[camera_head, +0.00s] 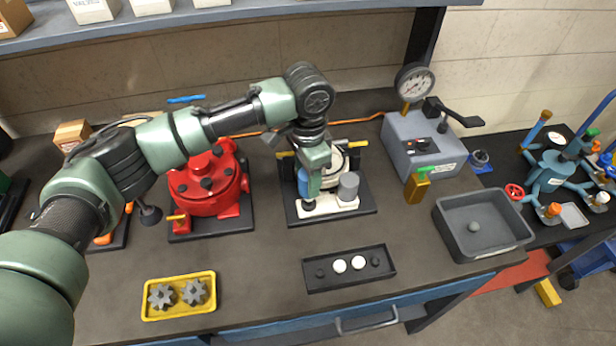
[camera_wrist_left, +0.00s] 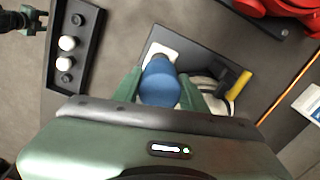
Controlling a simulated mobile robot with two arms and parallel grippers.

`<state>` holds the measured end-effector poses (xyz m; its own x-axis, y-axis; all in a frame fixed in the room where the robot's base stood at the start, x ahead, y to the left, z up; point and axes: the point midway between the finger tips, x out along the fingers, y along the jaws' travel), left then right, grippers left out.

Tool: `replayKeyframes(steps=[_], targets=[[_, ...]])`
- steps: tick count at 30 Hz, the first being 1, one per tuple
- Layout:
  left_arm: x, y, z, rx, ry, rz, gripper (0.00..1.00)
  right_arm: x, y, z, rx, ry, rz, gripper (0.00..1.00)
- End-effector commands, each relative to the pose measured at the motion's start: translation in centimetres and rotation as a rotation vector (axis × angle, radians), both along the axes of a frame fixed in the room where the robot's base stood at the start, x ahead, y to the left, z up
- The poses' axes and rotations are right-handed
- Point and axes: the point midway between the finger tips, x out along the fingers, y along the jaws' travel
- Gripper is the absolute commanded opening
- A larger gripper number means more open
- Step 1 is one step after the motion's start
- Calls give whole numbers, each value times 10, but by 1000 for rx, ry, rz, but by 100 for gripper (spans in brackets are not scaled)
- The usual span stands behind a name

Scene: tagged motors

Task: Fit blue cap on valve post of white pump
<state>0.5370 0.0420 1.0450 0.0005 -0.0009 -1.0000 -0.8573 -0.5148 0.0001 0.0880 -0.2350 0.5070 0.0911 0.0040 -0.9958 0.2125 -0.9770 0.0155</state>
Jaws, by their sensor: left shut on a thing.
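The white pump (camera_head: 330,207) stands on a dark base plate at the middle of the bench, with a grey cylinder (camera_head: 348,187) at its right. My left gripper (camera_head: 312,182) reaches down over the pump's left side and is shut on the blue cap (camera_head: 303,186). In the left wrist view the blue cap (camera_wrist_left: 160,84) sits between the two green fingers, over a white corner of the pump (camera_wrist_left: 165,47). The cap and fingers hide the valve post, so I cannot tell whether the cap touches it. A green arm end, apparently my right gripper (camera_wrist_left: 36,20), shows small at the upper left.
A red pump (camera_head: 205,190) stands to the left. A black tray (camera_head: 312,286) with small caps and a yellow tray (camera_head: 150,312) with gears lie in front. A grey gauge box (camera_head: 425,150) and a grey bin (camera_head: 450,245) are at the right.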

Motion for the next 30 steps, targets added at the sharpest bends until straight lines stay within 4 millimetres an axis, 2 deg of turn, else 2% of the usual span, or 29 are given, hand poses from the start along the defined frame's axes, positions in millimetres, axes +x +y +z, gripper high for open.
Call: replayKeyframes(steps=[14,30], targets=[[0,0,0,-1,-1,0,3,0,0,0,0,0,0,49],[0,0,-14,-1,-1,0,3,0,0,-2,0,0,0,49]])
